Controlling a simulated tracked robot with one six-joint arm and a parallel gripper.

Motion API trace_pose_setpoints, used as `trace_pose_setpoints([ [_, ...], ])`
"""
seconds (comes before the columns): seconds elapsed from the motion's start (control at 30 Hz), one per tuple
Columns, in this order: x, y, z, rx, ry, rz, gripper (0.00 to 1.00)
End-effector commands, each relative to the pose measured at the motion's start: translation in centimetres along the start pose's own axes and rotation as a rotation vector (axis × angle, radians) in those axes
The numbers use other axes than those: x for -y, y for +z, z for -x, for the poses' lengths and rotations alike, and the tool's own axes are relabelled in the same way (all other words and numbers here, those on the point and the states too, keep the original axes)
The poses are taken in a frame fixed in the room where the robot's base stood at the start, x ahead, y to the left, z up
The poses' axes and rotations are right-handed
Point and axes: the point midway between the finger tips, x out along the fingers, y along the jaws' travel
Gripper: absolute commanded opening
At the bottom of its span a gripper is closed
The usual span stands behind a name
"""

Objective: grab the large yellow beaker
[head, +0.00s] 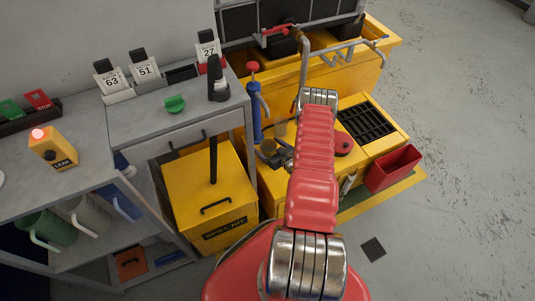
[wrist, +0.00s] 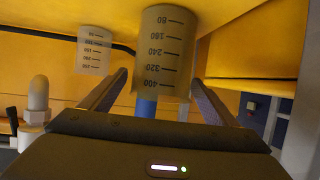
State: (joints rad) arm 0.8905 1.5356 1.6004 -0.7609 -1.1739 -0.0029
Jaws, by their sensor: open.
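A large beaker (wrist: 165,50) stands out in the middle of the wrist view. It is translucent with a dull yellowish-grey tint, has dark graduation marks up to 400, and shows inverted against a yellow surface. My gripper (wrist: 158,80) is open, with one finger on each side of the beaker in the picture. I see no clear contact, and cannot tell how deep the beaker lies between the fingers. In the head view my gripper (head: 282,156) is partly hidden by my red arm, over the yellow cabinet. A small round tan thing there may be a beaker.
A smaller graduated beaker (wrist: 94,50) is left of the large one in the wrist view. In the head view, a blue pump (head: 256,118) stands left of my gripper, with a red round lid (head: 343,146), black grate (head: 366,122) and red bin (head: 393,168) to the right.

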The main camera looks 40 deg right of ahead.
Motion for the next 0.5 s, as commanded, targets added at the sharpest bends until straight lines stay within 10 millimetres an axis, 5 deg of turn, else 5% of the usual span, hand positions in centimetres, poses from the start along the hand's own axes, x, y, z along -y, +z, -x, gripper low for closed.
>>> trace_pose_setpoints([
  [0.4, 0.00, -0.02, 0.03, 0.000, 0.000, 0.000, 0.82],
  [0.5, 0.00, -0.02, 0.03, 0.000, 0.000, 0.000, 0.75],
])
